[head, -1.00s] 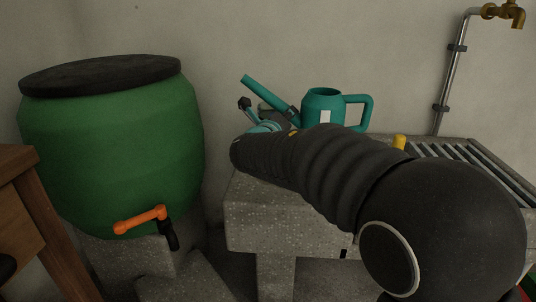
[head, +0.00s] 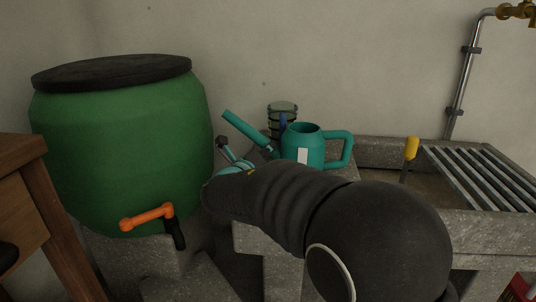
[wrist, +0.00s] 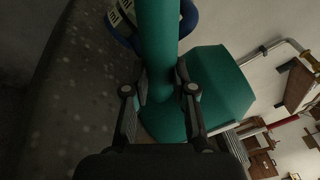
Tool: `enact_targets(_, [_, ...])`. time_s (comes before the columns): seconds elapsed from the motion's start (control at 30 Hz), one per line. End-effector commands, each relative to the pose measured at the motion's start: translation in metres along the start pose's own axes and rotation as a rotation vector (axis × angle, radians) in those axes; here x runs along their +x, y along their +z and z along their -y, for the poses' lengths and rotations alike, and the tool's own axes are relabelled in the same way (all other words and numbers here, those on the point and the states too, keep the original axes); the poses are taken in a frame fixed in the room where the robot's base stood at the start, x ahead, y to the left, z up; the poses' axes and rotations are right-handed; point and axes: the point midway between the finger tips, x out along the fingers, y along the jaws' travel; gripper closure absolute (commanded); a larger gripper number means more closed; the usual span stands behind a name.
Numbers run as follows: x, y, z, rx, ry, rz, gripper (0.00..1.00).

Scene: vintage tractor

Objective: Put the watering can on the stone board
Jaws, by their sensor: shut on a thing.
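The teal watering can (head: 305,149) stands about upright at the back of the speckled stone board (head: 345,171), left of the sink basin. Its spout slants up to the left and its handle is on the right. My gripper (wrist: 160,84) is shut on the spout, one finger on each side of it in the wrist view. In the head view my arm hides most of the gripper and the can's base, so I cannot tell whether the base touches the stone. The can's body (wrist: 220,85) also shows in the wrist view.
A ribbed dark glass with blue on it (head: 283,112) stands behind the can. A yellow-handled tool (head: 411,149) is at the basin, beside a metal rack (head: 485,180). A green barrel (head: 125,140) with an orange tap is at left.

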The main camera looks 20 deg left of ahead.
Motion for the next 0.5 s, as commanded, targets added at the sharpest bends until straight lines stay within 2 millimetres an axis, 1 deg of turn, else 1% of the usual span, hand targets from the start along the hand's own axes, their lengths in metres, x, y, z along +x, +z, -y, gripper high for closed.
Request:
enact_targets(0.3, [0.0002,-0.001,-0.0009,0.0,-0.001,0.001,1.0])
enact_targets(0.33, [0.0002,-0.0011,-0.0011,0.0,-0.001,0.0,0.7])
enact_targets(0.37, [0.0002,-0.001,-0.0009,0.001,-0.001,0.0,0.62])
enact_targets(0.4, [0.0002,-0.001,-0.0008,0.001,-0.001,0.0,0.52])
enact_targets(0.43, [0.0002,-0.001,-0.0008,0.001,-0.001,0.0,0.5])
enact_targets(0.5, [0.0002,-0.001,-0.0008,0.001,-0.001,0.0,0.5])
